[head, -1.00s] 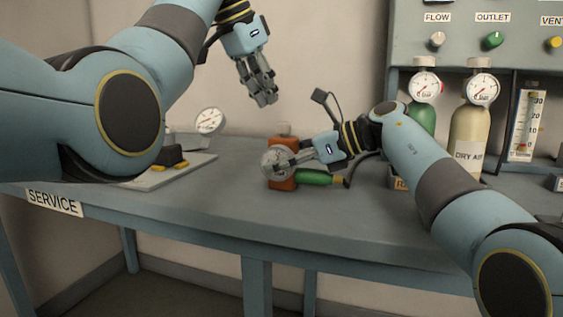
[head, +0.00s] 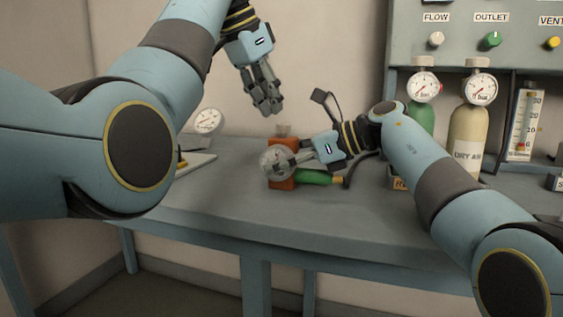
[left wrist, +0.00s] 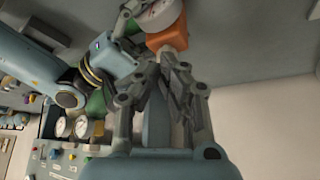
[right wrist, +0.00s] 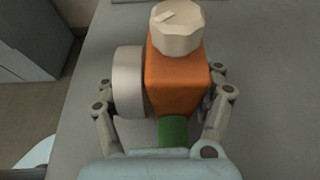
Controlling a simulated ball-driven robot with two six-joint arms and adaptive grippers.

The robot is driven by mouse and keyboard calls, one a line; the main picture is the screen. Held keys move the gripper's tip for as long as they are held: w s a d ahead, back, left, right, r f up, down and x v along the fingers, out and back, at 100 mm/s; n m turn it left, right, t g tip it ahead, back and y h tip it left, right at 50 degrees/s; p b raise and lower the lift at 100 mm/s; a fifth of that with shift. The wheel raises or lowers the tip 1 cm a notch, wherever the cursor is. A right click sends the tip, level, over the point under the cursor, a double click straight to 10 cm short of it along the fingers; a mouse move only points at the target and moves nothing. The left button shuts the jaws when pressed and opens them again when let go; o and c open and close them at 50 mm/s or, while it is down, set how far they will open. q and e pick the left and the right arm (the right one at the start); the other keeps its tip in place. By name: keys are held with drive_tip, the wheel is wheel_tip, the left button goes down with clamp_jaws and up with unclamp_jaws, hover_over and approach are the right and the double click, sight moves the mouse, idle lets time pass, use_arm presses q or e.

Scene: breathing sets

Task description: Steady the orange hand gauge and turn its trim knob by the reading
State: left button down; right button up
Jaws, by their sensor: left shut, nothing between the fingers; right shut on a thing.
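The orange hand gauge (head: 283,176) stands on the grey bench, with a round dial at its front and a green handle (head: 314,177) out to the right. My right gripper (head: 283,164) is shut on the gauge; in the right wrist view its fingers (right wrist: 162,115) lie along both sides, one by the dial. The pale trim knob (right wrist: 177,28) sits on top of the orange body in the right wrist view. My left gripper (head: 270,110) is shut and empty, above and slightly left of the gauge, apart from it. The dial's reading is too small to tell.
Green and cream cylinders (head: 467,135) with gauges and a scale (head: 522,125) stand at the right under a panel (head: 480,20). The bench front (head: 300,230) is clear.

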use_arm(q)
drive_tip(key=shift+f, duration=1.7)
drive_tip(key=shift+w+d, duration=0.25)
drive_tip(key=shift+w, duration=0.25)
drive_tip(key=shift+w+a, duration=0.15)
drive_tip(key=shift+a, duration=0.15)
use_arm(e)
drive_tip(key=shift+s, duration=0.1)
use_arm(q)
drive_tip(key=shift+w+a, duration=0.2)
drive_tip(key=shift+w, duration=0.1)
use_arm(e)
drive_tip(key=shift+a, duration=0.1)
use_arm(q)
drive_tip(key=shift+s+a+r, duration=0.15)
drive_tip(key=shift+s+a, duration=0.05)
drive_tip(key=shift+a, duration=0.05)
drive_tip(key=shift+r, duration=2.85)
